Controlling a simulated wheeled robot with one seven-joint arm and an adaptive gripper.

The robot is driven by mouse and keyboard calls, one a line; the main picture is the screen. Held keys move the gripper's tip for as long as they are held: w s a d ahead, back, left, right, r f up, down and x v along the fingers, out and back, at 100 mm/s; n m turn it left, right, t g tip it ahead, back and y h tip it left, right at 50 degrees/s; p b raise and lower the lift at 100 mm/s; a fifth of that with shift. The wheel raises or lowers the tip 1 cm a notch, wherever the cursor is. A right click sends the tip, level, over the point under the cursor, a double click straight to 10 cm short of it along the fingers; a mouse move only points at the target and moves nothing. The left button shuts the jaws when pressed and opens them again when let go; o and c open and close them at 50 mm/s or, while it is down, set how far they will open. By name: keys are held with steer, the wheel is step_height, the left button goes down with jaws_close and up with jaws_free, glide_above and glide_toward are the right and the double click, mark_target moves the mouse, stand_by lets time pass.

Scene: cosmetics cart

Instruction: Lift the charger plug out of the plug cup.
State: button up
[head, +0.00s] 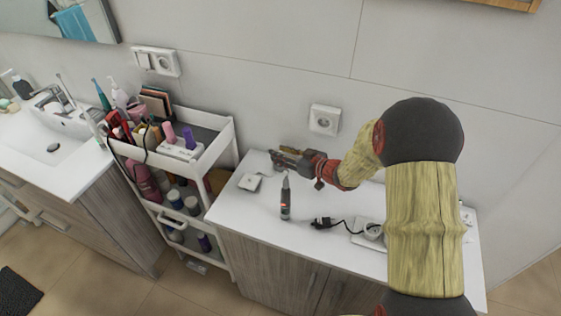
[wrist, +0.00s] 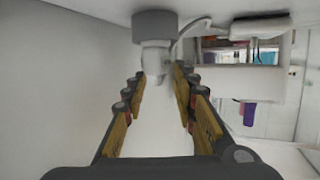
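The wrist view looks upside down. The grey plug cup (wrist: 153,22) is at its top centre. The pale charger plug (wrist: 154,60) sticks out of the cup's mouth, with a pale cord running off to the right. My gripper (wrist: 159,75) is open, with a gap between its tan-padded fingers. The plug lies ahead, in line with this gap; I cannot tell whether it is between the fingertips. In the head view my gripper (head: 284,158) reaches left along the back of the counter, where the cup is hard to make out.
On the counter (head: 300,245) are a white square pad (head: 249,183), an upright dark bottle (head: 285,198), a black plug with a cable (head: 322,223) and a white device (head: 368,234). A cosmetics cart (head: 215,150) stands left. The wall with a socket (head: 324,120) is close behind.

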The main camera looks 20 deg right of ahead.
steer(key=b+x, duration=0.2)
steer(key=x, duration=0.3)
steer(key=shift+w+f, duration=0.1)
steer(key=shift+f, duration=0.15)
steer(key=shift+r, duration=0.1)
steer(key=c, duration=0.3)
steer(key=c, duration=0.4)
jaws_close()
